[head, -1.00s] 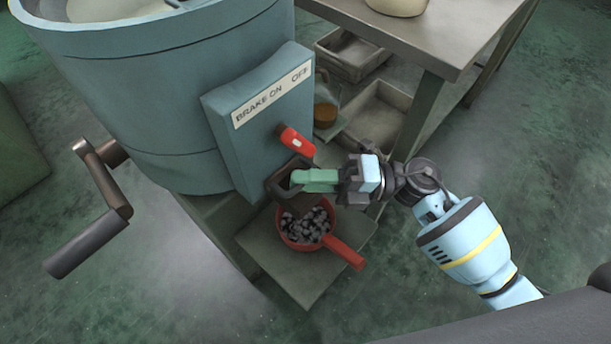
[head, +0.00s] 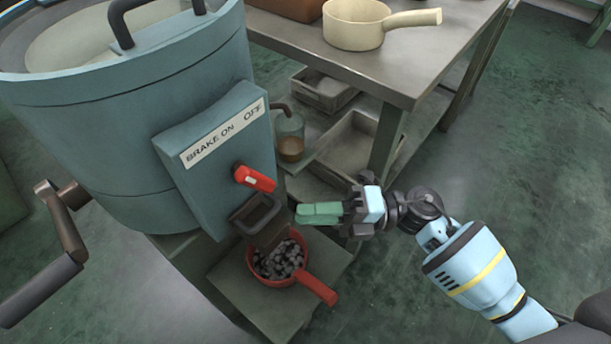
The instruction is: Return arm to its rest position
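My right gripper (head: 320,214) comes in from the right, its green fingers pointing left. It hangs in the air just right of the dark chute (head: 260,222) on the blue-green machine (head: 120,130). The fingers look close together with nothing visible between them, but the view does not show clearly whether they are shut. The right arm (head: 470,262) reaches back to the lower right corner. My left gripper is not in view. The red brake lever (head: 255,178) sits beside the chute. Below the chute, a red pan (head: 318,289) holds many small grey metal pieces (head: 278,262).
A metal table (head: 400,72) with a cream saucepan (head: 355,28) stands at the upper right, near the arm. Bins (head: 352,140) and a jar (head: 290,138) sit beneath it. A crank handle (head: 60,250) projects at left. The floor (head: 420,305) at lower right is open.

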